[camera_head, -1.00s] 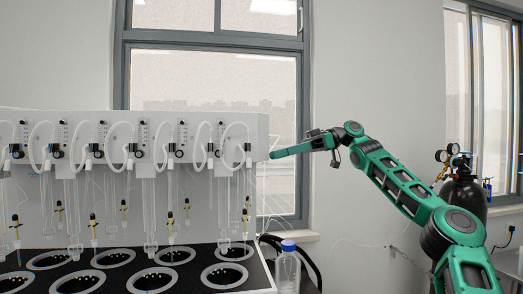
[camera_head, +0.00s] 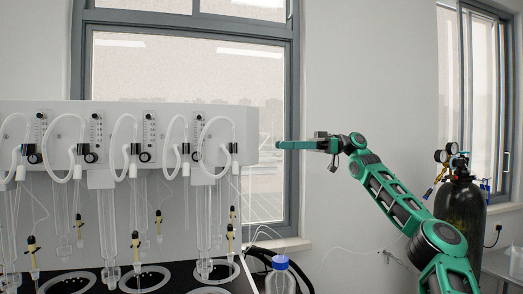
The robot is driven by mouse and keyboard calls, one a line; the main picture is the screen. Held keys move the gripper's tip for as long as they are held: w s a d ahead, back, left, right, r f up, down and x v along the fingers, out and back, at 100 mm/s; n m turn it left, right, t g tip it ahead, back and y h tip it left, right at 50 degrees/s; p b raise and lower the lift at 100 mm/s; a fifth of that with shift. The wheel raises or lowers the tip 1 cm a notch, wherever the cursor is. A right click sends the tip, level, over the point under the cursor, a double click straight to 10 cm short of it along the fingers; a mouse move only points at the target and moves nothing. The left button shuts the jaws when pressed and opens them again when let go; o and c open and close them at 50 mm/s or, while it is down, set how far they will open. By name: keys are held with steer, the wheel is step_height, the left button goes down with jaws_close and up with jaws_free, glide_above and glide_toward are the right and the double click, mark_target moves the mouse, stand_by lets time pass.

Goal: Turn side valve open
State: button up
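The multi distiller is a long white panel (camera_head: 245,130) with knobs, looped white tubes and glass columns along its front. It fills the left of the head view. Its right end face is turned away, and I cannot make out a side valve there. My gripper (camera_head: 281,145) is green and points left, level with the upper part of the panel. Its tip appears a short gap to the right of the panel's right edge, in front of the window. I see it from the side, so its opening and anything between the fingers cannot be made out.
A bottle with a blue cap (camera_head: 280,262) stands low beside the distiller's right end, near black hoses. A dark gas cylinder (camera_head: 462,212) with gauges stands at the right. The wall (camera_head: 335,235) below my forearm is mostly clear.

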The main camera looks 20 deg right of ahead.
steer(key=a, duration=0.8)
jaws_close()
